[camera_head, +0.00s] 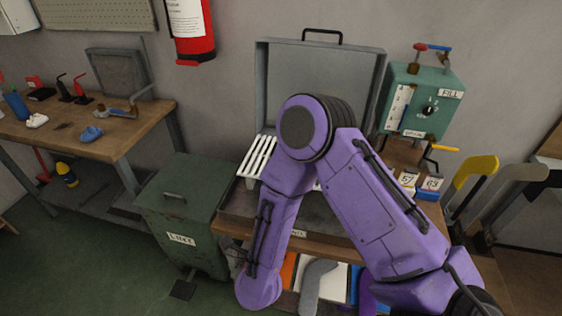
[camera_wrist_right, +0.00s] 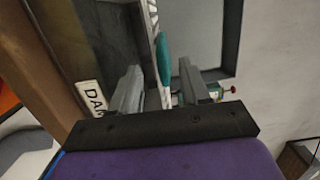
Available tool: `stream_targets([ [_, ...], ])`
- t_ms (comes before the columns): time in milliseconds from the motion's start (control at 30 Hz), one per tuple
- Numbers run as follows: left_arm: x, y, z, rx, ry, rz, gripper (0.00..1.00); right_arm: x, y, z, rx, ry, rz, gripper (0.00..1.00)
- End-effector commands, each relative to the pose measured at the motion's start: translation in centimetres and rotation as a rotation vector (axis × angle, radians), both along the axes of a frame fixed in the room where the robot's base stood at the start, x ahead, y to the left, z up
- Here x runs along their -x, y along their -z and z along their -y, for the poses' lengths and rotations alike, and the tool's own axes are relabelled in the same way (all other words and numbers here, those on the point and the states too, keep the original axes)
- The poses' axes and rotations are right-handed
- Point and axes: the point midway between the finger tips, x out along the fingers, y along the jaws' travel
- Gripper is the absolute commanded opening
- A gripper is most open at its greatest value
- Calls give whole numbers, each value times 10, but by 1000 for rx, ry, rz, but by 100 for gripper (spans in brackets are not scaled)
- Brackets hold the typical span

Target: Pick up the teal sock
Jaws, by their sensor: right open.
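My right gripper (camera_wrist_right: 158,68) shows in the right wrist view with its two grey fingers apart. A narrow teal thing, which looks like the teal sock (camera_wrist_right: 163,60), shows in the gap between the fingertips, nearer the right one. It lies along pale slats. I cannot tell how far it is beyond the fingertips or whether it touches one. In the head view my purple right arm covers the middle of the bench, and neither the sock nor the right gripper can be made out there. My left gripper is not in view.
White slats (camera_head: 257,157) stand in a grey tray with a raised lid (camera_head: 345,75). A green box marked FILL (camera_head: 418,105) is at right. A green lidded bin (camera_head: 184,210) stands left. A labelled edge (camera_wrist_right: 93,97) runs left of my fingers.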

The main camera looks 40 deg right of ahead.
Motion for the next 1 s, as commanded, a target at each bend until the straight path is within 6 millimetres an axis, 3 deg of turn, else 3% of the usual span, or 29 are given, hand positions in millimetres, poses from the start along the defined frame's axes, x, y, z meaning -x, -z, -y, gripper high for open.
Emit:
stream_targets([
  [400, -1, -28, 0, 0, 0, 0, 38, -60, 6, 48, 3, 5, -22, 46],
  [700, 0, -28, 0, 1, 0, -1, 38, -69, 10, 53, 4, -1, -25, 46],
  [767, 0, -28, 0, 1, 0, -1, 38, -68, 10, 53, 4, 0, -25, 30],
  [833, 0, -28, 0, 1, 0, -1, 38, -68, 10, 53, 4, 0, -25, 7],
  [1000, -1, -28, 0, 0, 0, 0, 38, -68, 9, 52, 4, -1, -25, 0],
])
